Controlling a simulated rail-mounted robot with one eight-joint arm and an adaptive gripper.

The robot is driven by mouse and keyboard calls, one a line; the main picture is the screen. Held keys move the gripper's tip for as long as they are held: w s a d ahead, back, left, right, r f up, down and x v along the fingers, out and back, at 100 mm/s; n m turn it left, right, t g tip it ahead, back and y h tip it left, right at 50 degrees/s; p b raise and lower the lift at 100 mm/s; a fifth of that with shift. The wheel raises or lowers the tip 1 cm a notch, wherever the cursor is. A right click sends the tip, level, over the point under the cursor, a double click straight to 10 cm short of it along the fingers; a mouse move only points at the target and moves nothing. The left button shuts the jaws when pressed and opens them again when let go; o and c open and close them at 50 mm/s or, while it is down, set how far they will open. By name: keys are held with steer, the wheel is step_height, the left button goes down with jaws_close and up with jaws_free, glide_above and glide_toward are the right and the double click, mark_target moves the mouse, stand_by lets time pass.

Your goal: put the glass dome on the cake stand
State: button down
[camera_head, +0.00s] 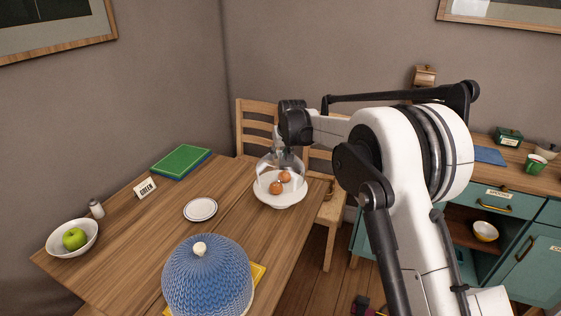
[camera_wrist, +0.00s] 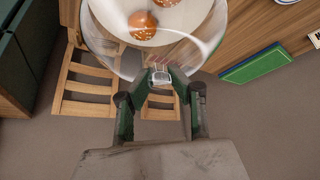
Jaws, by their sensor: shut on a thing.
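The clear glass dome (camera_head: 265,165) is upright over the white cake stand (camera_head: 281,203), near the table's right edge. Brown buns (camera_head: 276,188) on the stand show through the glass. My gripper (camera_wrist: 160,77) is shut on the clear knob at the top of the dome. In the wrist view the dome (camera_wrist: 112,62) surrounds much of the white stand top (camera_wrist: 165,36). I cannot tell whether the dome's rim touches the stand or hangs slightly above it. In the head view my wrist hides most of the fingers.
A blue ribbed dome (camera_head: 207,278) with a pale knob stands at the table's front. A white plate (camera_head: 200,209), a bowl (camera_head: 72,238) with a green apple, a shaker (camera_head: 96,208), a "GREEN" card (camera_head: 146,188) and a green book (camera_head: 181,160) are left. Chairs (camera_head: 257,112) stand behind.

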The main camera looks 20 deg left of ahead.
mark_target(281, 159)
steer(key=shift+f, duration=1.8)
steer(key=c, duration=1.6)
jaws_free()
steer(key=shift+f, duration=0.1)
steer(key=v, duration=1.2)
